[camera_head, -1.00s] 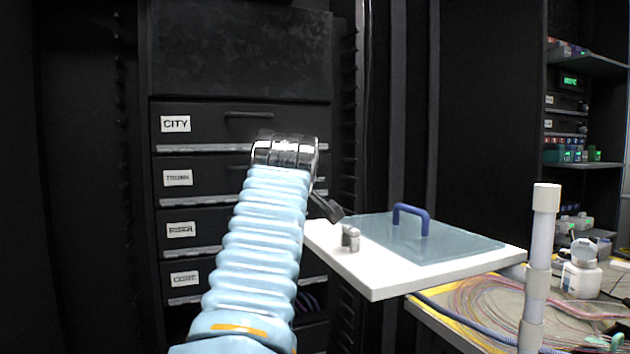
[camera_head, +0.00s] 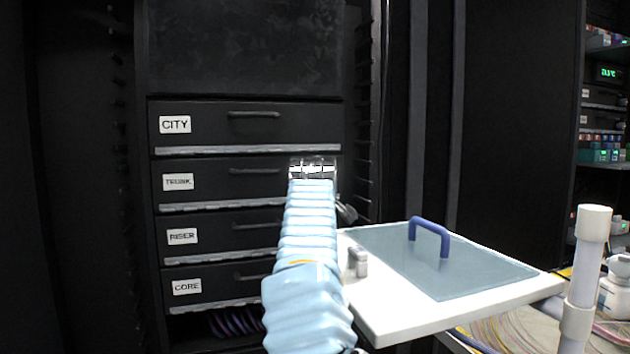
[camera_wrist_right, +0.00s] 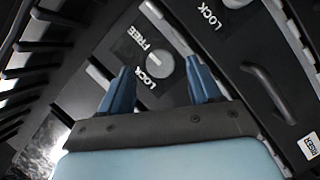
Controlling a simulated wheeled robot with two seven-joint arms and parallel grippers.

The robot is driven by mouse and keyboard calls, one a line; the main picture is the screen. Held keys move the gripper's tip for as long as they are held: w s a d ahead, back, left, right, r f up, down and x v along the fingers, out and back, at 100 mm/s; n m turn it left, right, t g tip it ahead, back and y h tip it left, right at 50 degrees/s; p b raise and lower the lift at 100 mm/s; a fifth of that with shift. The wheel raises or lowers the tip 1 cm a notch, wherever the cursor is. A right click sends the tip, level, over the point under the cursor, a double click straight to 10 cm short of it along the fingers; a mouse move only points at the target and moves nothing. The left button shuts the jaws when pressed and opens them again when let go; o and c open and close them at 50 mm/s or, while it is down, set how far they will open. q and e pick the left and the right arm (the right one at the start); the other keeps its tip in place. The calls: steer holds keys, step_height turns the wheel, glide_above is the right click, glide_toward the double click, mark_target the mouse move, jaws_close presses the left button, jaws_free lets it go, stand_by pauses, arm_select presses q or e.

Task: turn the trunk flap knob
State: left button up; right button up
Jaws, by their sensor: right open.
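The trunk panel (camera_head: 230,182) is the second from the top in the dark cabinet, with a white label at its left. In the right wrist view a round grey knob (camera_wrist_right: 160,67) on this panel, marked FREE and LOCK, shows between my right fingertips. My right gripper (camera_wrist_right: 161,64) is open, with one blue finger on each side of the knob in the picture. Whether the fingers touch the knob or stand off it, I cannot tell. In the head view my arm hides the panel's right end and the knob. My left gripper is out of view.
The riser panel's handle (camera_wrist_right: 270,92) and its knob (camera_wrist_right: 237,3) lie beside the trunk panel. A white board (camera_head: 400,318) with a bluish plate (camera_head: 440,272) and blue handle (camera_head: 430,224) juts out at right of my arm. A white post (camera_head: 582,270) stands farther right.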

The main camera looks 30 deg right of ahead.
steer(key=shift+x, duration=0.9)
steer(key=shift+c, duration=0.4)
steer(key=c, duration=1)
steer(key=shift+o, duration=0.2)
steer(key=shift+f, duration=0.1)
steer(key=shift+a+f+n+t+h, duration=0.1)
steer(key=shift+n+t+h, duration=0.4)
steer(key=shift+n, duration=0.9)
steer(key=shift+f+n+t+h, duration=0.15)
steer(key=shift+n+h, duration=0.55)
steer(key=shift+n, duration=0.7)
